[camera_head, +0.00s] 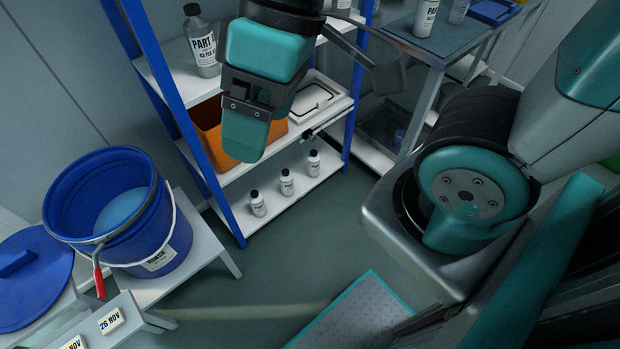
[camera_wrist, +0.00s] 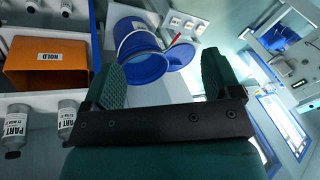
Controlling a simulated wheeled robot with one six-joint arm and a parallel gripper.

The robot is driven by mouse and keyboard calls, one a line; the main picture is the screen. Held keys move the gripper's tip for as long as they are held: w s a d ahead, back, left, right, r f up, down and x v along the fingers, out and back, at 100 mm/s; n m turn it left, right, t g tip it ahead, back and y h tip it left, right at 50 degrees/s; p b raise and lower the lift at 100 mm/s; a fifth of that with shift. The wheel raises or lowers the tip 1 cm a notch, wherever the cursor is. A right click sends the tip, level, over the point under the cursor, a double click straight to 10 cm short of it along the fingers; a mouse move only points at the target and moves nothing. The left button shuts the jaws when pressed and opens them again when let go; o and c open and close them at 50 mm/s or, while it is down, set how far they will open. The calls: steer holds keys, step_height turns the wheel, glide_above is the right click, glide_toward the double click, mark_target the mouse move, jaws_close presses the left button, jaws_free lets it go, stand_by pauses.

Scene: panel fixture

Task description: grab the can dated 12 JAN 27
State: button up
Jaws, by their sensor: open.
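No label that I can clearly read says 12 JAN 27. A grey bottle with a black cap and a white PART label (camera_head: 202,42) stands upright on the upper shelf in the head view; its date line is too small to read surely. Another PART container (camera_head: 426,18) stands on the table at the top right, its date unreadable. The wrist view shows two PART bottles (camera_wrist: 15,134) (camera_wrist: 68,116) at the lower left, their dates unclear. My gripper (camera_head: 248,128) hangs in front of the shelf unit. In the wrist view my gripper (camera_wrist: 160,62) is open, with nothing between its fingers.
An orange bin (camera_wrist: 45,62) labelled HOLD sits on the shelf. Several small bottles (camera_head: 287,183) stand on the lowest shelf. A blue bucket (camera_head: 165,235) labelled RINSE stands on a bench at the left. Blue shelf posts (camera_head: 215,195) flank the shelves. Floor in front is open.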

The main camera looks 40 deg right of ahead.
steer(key=shift+o, duration=0.5)
step_height(320, 180, down, 25)
steer(key=b, duration=2.3)
steer(key=shift+w+d+b, duration=0.25)
steer(key=shift+d+b, duration=0.1)
steer(key=shift+d, duration=0.05)
steer(key=m+t+h+b, duration=0.3)
steer(key=m+t+b, duration=0.25)
steer(key=b, duration=1.15)
glide_toward(288, 173)
steer(key=shift+n+t, duration=0.45)
steer(key=b+x, duration=0.4)
steer(key=s+b+x, duration=0.1)
steer(key=b+x, duration=0.1)
steer(key=shift+w+f, duration=0.15)
steer(key=shift+f, duration=0.55)
steer(key=b+x, duration=0.2)
steer(key=x, duration=0.1)
steer(key=b+x, duration=0.3)
steer(key=shift+w+r, duration=0.25)
steer(key=shift+w, duration=0.05)
steer(key=shift+r, duration=0.1)
